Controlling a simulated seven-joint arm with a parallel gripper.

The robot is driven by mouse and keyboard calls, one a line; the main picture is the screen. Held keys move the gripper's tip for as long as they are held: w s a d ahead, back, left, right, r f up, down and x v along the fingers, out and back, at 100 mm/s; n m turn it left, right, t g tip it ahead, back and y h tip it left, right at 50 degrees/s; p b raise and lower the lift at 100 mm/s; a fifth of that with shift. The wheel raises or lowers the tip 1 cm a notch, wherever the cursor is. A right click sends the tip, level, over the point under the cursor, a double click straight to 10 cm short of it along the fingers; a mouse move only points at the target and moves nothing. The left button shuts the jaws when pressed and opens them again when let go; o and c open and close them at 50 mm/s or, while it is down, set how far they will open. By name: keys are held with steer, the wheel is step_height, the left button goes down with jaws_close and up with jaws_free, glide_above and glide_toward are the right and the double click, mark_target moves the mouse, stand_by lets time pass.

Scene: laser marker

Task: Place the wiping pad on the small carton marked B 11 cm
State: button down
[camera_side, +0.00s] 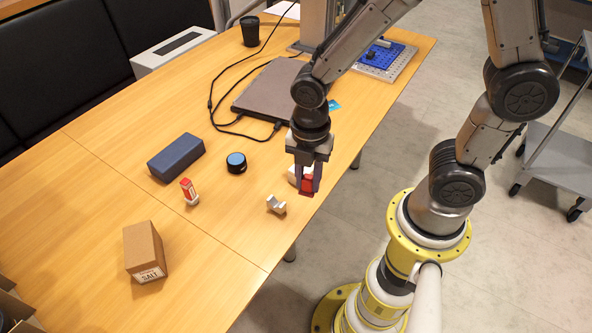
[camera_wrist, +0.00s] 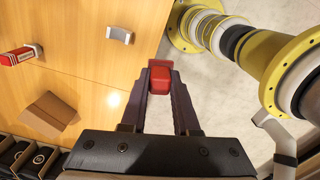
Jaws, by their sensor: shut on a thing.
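My gripper (camera_side: 307,186) is shut on a small red block (camera_side: 307,184) with a whitish part beside it, above the table's right edge. In the wrist view the red block (camera_wrist: 160,78) sits between the fingertips (camera_wrist: 160,88). I cannot tell for sure whether it is the wiping pad. A brown carton (camera_side: 143,248) stands at the front left of the table, well left of my gripper, and its visible label reads "SALT". It also shows in the wrist view (camera_wrist: 48,115). I see no carton with a readable B mark.
A laptop (camera_side: 265,92), cables and a black cup (camera_side: 250,31) are farther back. Bare wood surrounds the carton.

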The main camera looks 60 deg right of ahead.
steer(key=s+d+r+m, duration=0.2)
steer(key=s+d+r, duration=0.25)
steer(key=d, duration=0.45)
steer(key=shift+m, duration=0.4)
steer(key=w+d+f, duration=0.1)
steer(key=w+f, duration=0.2)
steer(key=w, duration=0.1)
steer(key=w+d+f, duration=0.1)
steer(key=w+f, duration=0.2)
steer(key=w, duration=0.1)
steer(key=w+d+f, duration=0.1)
steer(key=w+f, duration=0.3)
steer(key=w, duration=0.1)
steer(key=shift+w+f, duration=0.15)
steer(key=shift+f, duration=1.45)
steer(key=shift+f, duration=0.1)
steer(key=c, duration=0.7)
jaws_free()
steer(key=shift+o, duration=0.2)
